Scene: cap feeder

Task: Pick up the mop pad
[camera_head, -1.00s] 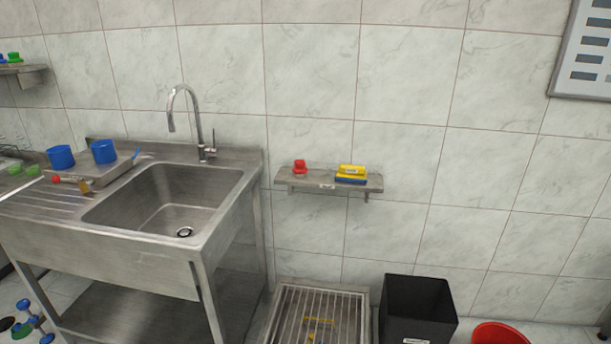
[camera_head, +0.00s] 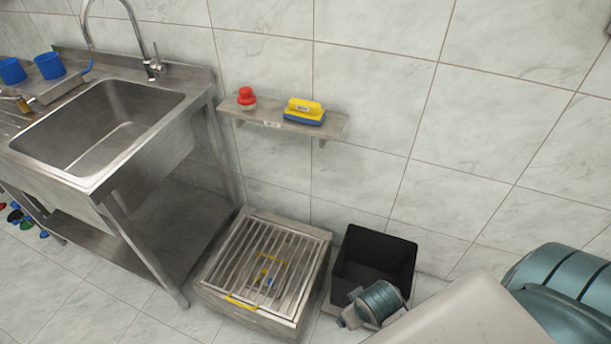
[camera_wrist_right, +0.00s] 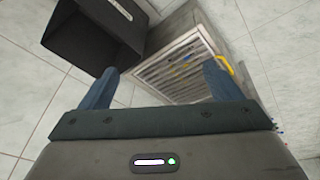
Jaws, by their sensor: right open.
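No thing in view is plainly a mop pad. A yellow-and-blue block (camera_head: 304,111) lies on the wall shelf, and I cannot tell whether it is the pad. Small yellow and blue pieces (camera_head: 265,275) show at the slatted grate of a low steel box (camera_head: 312,236); their shape is unclear. In the right wrist view my right gripper (camera_wrist_right: 160,84) is open, with nothing seen between its fingers. The grate (camera_wrist_right: 172,66) shows beyond them. My left gripper is not in view.
A black bin (camera_head: 375,250) stands right of the steel box, near my right arm. The steel sink (camera_head: 115,180) stands at left. A red-topped item (camera_head: 246,97) sits on the shelf (camera_head: 265,122). Some tiled floor in front is clear.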

